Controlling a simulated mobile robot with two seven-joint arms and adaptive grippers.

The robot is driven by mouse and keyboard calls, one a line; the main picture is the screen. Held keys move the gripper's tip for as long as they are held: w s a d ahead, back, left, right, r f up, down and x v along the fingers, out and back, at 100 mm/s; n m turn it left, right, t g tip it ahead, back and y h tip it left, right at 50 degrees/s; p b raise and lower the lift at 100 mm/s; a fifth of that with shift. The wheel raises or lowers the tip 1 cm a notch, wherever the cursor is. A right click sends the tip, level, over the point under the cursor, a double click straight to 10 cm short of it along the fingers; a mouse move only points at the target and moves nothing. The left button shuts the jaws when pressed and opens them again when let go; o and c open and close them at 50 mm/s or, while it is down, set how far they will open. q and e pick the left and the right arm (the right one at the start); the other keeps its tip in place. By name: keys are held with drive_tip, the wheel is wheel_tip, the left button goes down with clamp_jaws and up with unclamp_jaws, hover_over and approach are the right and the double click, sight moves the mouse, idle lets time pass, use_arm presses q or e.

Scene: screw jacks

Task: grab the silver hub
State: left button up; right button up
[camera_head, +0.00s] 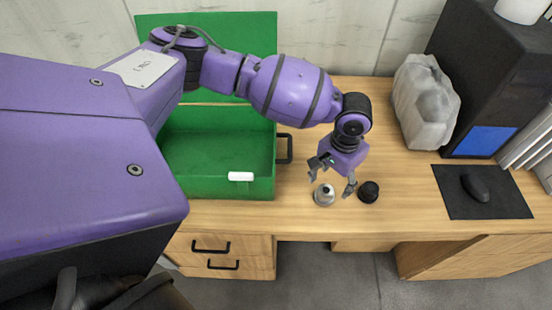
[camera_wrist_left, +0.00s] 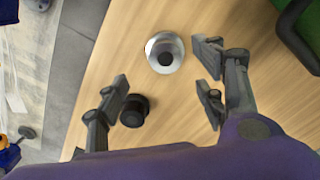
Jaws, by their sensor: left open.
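The silver hub (camera_head: 324,195) is a small round metal piece with a dark centre, standing on the desk near its front edge. It also shows in the left wrist view (camera_wrist_left: 165,53), top middle. A black round piece (camera_head: 368,192) stands to its right; in the left wrist view it is the dark cylinder (camera_wrist_left: 134,110) beside the left finger. My left gripper (camera_head: 333,184) is open and empty above the desk, its fingers spread near the two pieces. In the left wrist view the hub lies beyond the gap between my fingertips (camera_wrist_left: 165,88). My right gripper is not in view.
An open green case (camera_head: 220,165) stands left of the gripper, with a black handle (camera_head: 285,149) facing it. A mouse (camera_head: 475,187) on a black mat (camera_head: 500,205) lies to the right. The wooden desk (camera_head: 405,195) is bare between them.

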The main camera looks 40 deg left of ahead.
sight(327, 191)
use_arm(q)
drive_tip(key=shift+a, duration=0.2)
drive_tip(key=f, duration=0.4)
drive_tip(key=shift+s, duration=0.35)
wheel_tip(327, 191, down, 2)
drive_tip(key=shift+w+a+f, duration=0.1)
drive_tip(key=shift+w+f, duration=0.05)
drive_tip(key=shift+f, duration=0.05)
drive_tip(key=shift+f+b, duration=0.3)
drive_tip(key=c, duration=0.9)
clamp_jaws()
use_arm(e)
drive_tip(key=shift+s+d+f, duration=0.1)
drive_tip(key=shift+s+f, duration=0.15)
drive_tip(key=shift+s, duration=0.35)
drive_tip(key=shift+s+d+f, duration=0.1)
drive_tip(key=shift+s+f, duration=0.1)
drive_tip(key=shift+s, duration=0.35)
